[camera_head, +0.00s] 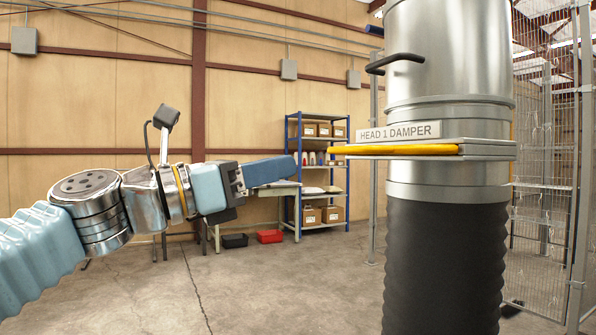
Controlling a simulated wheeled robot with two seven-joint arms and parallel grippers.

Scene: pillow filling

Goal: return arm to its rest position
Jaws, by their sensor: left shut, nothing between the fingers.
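My left arm comes in from the left. Its gripper (293,166) is shut, with its blue fingers together and nothing between them. The fingers point right toward the damper plate (488,150), and a visible gap in the picture separates their tips from its yellow edge (400,150). The plate crosses a metal duct (445,60) and carries a label (398,132) reading "HEAD 1 DAMPER". A black handle (395,63) sits on the duct above it. My right gripper is not in view.
A dark ribbed hose (443,265) hangs below the duct. A blue shelf (289,190) with boxes and a table (273,189) stand at the back. Black (234,241) and red (270,236) bins lie on the floor. Mesh fencing (545,200) is at right. The middle floor is clear.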

